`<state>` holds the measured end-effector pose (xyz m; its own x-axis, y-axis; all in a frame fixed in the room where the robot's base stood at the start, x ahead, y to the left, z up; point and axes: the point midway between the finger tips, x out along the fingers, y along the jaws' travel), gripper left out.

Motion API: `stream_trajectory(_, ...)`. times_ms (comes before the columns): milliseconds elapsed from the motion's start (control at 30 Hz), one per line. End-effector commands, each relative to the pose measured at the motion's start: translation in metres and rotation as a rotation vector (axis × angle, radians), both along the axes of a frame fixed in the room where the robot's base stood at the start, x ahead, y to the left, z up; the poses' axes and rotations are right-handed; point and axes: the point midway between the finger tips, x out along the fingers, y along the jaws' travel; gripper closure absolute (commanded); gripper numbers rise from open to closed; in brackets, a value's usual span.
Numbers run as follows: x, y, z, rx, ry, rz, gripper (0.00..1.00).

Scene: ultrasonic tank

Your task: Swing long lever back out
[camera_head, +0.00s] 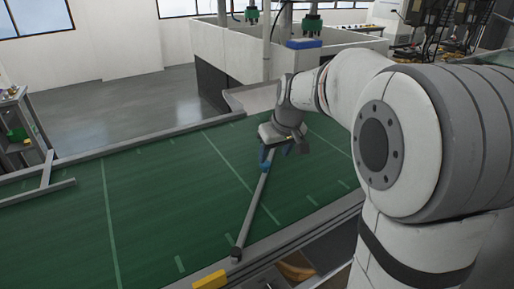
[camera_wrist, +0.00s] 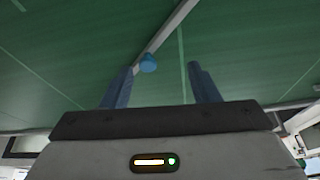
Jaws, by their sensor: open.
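The long lever (camera_head: 252,208) is a thin grey bar lying across the green surface, running from a dark pivot end (camera_head: 236,254) near the front edge back toward my gripper. A blue knob (camera_head: 265,166) sits on it near my gripper. In the wrist view the bar (camera_wrist: 172,28) comes in from the top, with the blue knob (camera_wrist: 148,62) at its near end. My gripper (camera_head: 284,152) is open above the surface by the knob. In the wrist view its blue fingers (camera_wrist: 161,84) are apart, and the knob appears between them, nearer the left finger. I see no clear contact.
The green surface (camera_head: 150,215) has pale lines and is otherwise mostly clear to the left. A yellow block (camera_head: 210,280) sits at its front edge. A grey frame bar (camera_head: 38,192) lies at the left. A white-walled enclosure (camera_head: 235,55) stands behind.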

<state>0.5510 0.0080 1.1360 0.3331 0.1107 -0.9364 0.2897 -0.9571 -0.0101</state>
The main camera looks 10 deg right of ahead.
Motion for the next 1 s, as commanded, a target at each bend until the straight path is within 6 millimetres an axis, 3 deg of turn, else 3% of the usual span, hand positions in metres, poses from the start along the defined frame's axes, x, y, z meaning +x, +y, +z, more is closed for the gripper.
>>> stream_trajectory(33,0.020,-0.002,-0.013,0.002,-0.003,0.016,0.45)
stream_trajectory(100,0.042,-0.005,-0.022,0.002,-0.011,0.042,0.45)
stream_trajectory(300,0.079,-0.009,-0.038,0.001,-0.031,0.085,0.45)
stream_trajectory(467,0.090,-0.009,-0.047,0.002,-0.035,0.096,0.45)
stream_trajectory(800,0.107,-0.001,-0.094,0.002,-0.032,0.097,0.45)
stream_trajectory(1000,0.113,0.001,-0.110,0.001,-0.034,0.096,0.45)
